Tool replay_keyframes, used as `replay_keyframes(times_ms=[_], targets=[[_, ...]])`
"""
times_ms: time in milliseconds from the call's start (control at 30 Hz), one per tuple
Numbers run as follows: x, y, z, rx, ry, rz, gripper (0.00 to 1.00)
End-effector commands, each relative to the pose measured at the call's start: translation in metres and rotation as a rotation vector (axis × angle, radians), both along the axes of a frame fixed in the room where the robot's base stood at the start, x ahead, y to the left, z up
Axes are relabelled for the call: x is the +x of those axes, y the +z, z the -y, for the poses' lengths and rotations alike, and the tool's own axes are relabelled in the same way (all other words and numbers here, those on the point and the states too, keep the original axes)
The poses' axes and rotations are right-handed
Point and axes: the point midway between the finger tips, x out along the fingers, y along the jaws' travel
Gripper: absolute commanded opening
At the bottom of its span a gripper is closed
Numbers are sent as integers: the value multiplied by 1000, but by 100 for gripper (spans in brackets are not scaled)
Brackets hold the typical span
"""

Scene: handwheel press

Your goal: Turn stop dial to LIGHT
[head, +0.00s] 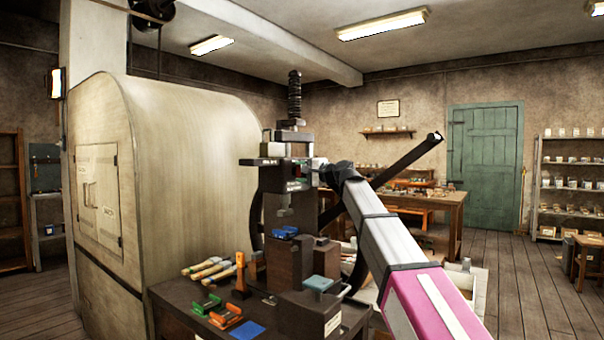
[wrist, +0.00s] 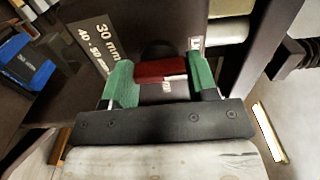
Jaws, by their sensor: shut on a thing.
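The press (head: 285,150) stands on a dark bench, with its upright screw at the top. My arm reaches in from the lower right to the press head, where my gripper (head: 305,180) is small and partly hidden. In the wrist view, my gripper (wrist: 160,83) has its two green fingertips on either side of the stop dial (wrist: 160,70), a red part with a small white mark. The fingers are shut on it.
A dark plate (wrist: 95,45) marked "30 mm" lies left of my gripper in the wrist view. A blue object (wrist: 28,65) is at far left. A large rounded cabinet (head: 190,170) stands close on the left.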

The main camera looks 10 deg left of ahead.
Motion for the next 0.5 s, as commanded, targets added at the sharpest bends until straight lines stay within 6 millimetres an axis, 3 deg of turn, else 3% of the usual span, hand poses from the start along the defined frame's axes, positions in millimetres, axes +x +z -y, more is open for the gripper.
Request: replay_keyframes(times_ms=[67, 100, 167, 500], targets=[[-1, -1, 0, -4, 1, 3, 30], [-1, -1, 0, -4, 1, 3, 63], [-1, -1, 0, -4, 1, 2, 79], [-2, -1, 3, -1, 0, 1, 79]])
